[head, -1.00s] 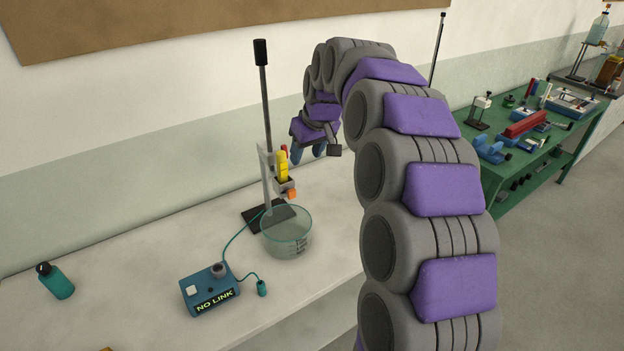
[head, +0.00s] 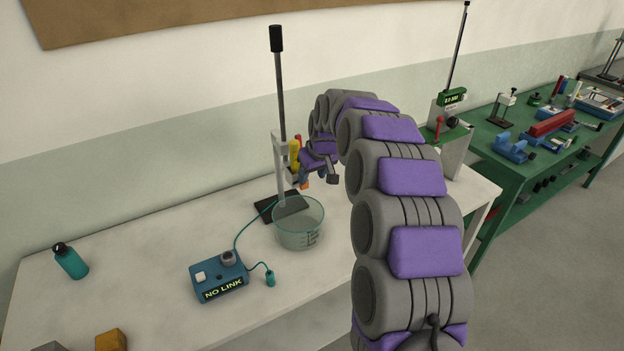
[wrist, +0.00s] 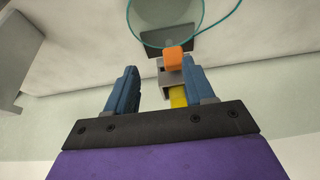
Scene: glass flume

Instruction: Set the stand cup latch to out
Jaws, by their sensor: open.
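A stand (head: 280,100) with a dark upright rod and dark foot rises from the bench. A pale holder on it carries a yellow piece (head: 294,154) and a red piece (head: 298,138). A small orange block (wrist: 173,58) sits at the holder's grey end, and it also shows in the head view (head: 305,184). I cannot tell for sure which part is the cup latch. My gripper (wrist: 160,66) is open and empty. Its blue fingers point toward the holder, with the orange block between and slightly beyond the tips. In the head view my gripper (head: 304,178) partly hides the holder.
A glass beaker (head: 299,229) stands just below and in front of the holder. A teal box reading NO LINK (head: 220,281) has a cable running toward the stand. A teal bottle (head: 70,261) is at left. A green table (head: 500,165) with several devices is at right.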

